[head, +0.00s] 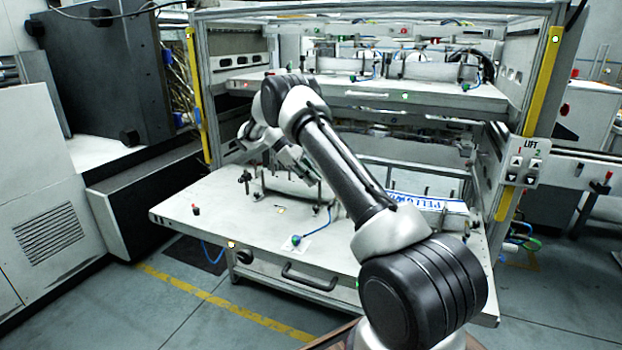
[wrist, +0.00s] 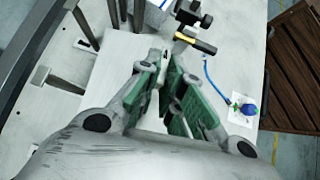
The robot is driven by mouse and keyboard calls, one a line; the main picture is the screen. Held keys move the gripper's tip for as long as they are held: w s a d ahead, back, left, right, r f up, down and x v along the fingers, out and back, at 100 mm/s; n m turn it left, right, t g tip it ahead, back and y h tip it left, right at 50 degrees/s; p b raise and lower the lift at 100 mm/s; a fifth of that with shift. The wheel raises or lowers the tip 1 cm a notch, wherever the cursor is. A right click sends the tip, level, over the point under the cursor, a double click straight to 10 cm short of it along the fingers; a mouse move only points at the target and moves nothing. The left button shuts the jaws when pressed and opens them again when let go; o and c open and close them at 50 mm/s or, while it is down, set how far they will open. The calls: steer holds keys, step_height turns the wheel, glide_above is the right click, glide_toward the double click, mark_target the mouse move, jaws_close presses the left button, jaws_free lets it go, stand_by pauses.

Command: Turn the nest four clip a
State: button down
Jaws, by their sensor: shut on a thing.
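My gripper (wrist: 165,70) reaches down over the pulled-out table (head: 190,215), and its green-padded fingers are close together in the wrist view. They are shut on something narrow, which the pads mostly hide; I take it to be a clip. In the head view my arm partly covers the gripper (head: 308,172) among the upright posts. Just beyond the fingertips in the wrist view is a black fitting with a brass-coloured bar (wrist: 195,42). I cannot tell whether it joins the held part. The nest numbers are not readable.
A blue knob (wrist: 248,108) with a blue cable sits on a white plate near the table's front edge. Metal posts (wrist: 62,80) stand close left of my gripper. Blue-and-white printed labels (head: 432,203) lie at the right. A shelf (head: 370,90) overhangs behind.

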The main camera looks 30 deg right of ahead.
steer(key=c, duration=1.6)
jaws_free()
steer(key=shift+o, duration=0.2)
steer(key=v, duration=1.2)
steer(key=shift+f, duration=0.1)
